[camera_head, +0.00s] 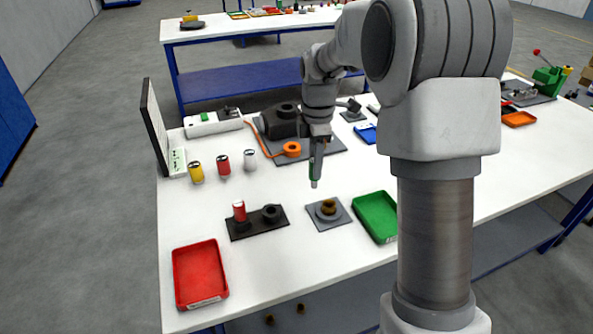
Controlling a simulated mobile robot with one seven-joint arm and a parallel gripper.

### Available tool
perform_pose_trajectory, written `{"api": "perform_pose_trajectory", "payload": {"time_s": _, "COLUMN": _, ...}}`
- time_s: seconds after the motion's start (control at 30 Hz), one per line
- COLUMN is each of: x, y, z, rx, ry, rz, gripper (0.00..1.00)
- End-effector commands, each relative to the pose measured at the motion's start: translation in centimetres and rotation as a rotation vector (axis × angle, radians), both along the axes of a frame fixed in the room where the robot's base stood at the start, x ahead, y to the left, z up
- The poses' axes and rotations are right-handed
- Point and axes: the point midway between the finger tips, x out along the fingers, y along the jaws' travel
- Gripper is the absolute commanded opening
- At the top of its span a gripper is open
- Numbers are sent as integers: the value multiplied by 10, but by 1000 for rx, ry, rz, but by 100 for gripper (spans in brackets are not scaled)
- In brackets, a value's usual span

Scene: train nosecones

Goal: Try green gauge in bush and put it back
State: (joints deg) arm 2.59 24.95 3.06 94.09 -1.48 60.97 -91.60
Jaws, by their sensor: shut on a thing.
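My gripper (317,150) is shut on the green gauge (314,173), which points down with a pale lower tip. The gauge is in the air, above and slightly left of the brass bush (329,206), apart from it. The bush sits in a round holder on a grey square plate (341,222). Left of it is a black gauge stand (243,233). A red gauge (239,210) stands upright in its left place. A dark ring-like holder (271,213) at its right holds no gauge that I can see. The fingers are small and partly unclear.
A red tray (200,272) lies at front left and a green tray (376,216) right of the bush plate. Yellow, red and grey cans (223,165) stand at back left. A dark machine (283,122) with an orange part (291,149) is behind the gripper.

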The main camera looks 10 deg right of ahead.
Motion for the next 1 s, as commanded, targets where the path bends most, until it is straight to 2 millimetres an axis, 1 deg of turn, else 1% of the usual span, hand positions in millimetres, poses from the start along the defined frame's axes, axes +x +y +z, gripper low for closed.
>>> {"api": "perform_pose_trajectory", "payload": {"time_s": 0.03, "x": 0, "y": -5, "z": 4, "rx": 0, "ry": 0, "rz": -1, "gripper": 0}}
{"api": "perform_pose_trajectory", "payload": {"time_s": 0.17, "x": 1, "y": -16, "z": 6, "rx": 2, "ry": 4, "rz": -3, "gripper": 0}}
{"api": "perform_pose_trajectory", "payload": {"time_s": 0.5, "x": 3, "y": -42, "z": -10, "rx": 1, "ry": 3, "rz": -2, "gripper": 0}}
{"api": "perform_pose_trajectory", "payload": {"time_s": 0.77, "x": 4, "y": -45, "z": -21, "rx": 0, "ry": 1, "rz": 0, "gripper": 0}}
{"api": "perform_pose_trajectory", "payload": {"time_s": 1.0, "x": 3, "y": -45, "z": -36, "rx": 0, "ry": 2, "rz": 1, "gripper": 0}}
